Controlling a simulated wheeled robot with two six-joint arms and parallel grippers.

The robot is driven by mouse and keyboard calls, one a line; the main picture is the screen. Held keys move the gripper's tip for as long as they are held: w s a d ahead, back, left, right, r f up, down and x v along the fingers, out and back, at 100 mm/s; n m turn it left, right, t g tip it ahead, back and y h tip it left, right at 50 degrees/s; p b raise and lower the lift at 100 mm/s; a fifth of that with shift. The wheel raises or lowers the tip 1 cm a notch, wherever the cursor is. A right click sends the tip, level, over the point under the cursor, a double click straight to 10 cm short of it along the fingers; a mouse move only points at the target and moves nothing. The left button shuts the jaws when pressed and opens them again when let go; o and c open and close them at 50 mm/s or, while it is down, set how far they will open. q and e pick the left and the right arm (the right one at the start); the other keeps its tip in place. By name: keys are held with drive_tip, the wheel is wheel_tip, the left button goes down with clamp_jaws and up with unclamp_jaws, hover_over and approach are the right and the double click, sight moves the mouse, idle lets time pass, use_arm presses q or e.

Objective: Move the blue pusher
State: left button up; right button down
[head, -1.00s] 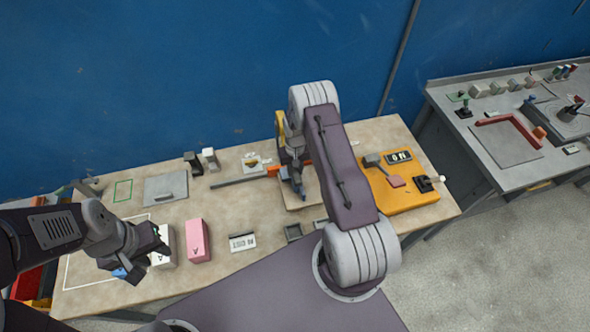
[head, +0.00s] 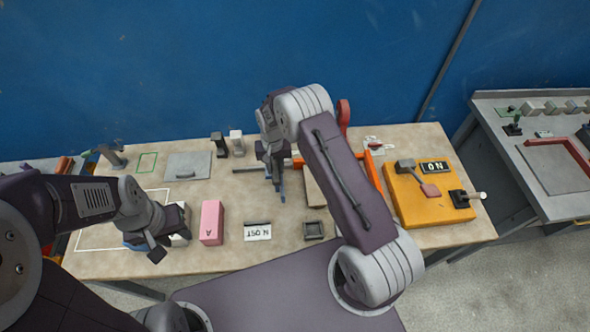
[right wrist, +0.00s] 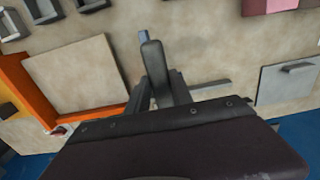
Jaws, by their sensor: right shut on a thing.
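My right gripper (head: 273,165) is shut on the blue pusher (head: 283,193), which points down over the table just left of the tan board (head: 313,192). In the right wrist view the pusher (right wrist: 143,37) shows as a narrow blue-grey tip past the fingers, with bare table around it. I cannot tell whether its tip touches the table. The tan board also shows there (right wrist: 78,77), beside the orange frame (right wrist: 20,85). My left gripper (head: 168,238) looks open, near a white block (head: 181,240) at the front left. My right arm hides part of the board and frame.
A pink block (head: 212,222), a lettered plate (head: 258,232) and a small dark tray (head: 313,230) line the front. A grey plate (head: 188,166) and two small stands (head: 236,143) lie behind. A yellow panel with a lever (head: 425,205) is at right.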

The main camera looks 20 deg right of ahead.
drive_tip(key=a, duration=0.1)
drive_tip(key=a+b, duration=0.1)
drive_tip(key=a, duration=0.1)
drive_tip(key=shift+w+a, duration=0.15)
drive_tip(key=shift+w, duration=0.25)
drive_tip(key=c, duration=1.2)
unclamp_jaws()
drive_tip(key=shift+c, duration=0.2)
drive_tip(key=shift+o, duration=0.6)
drive_tip(key=shift+a+r, duration=0.1)
drive_tip(key=shift+a, duration=0.15)
wheel_tip(320, 180, up, 9)
drive_tip(key=b, duration=0.3)
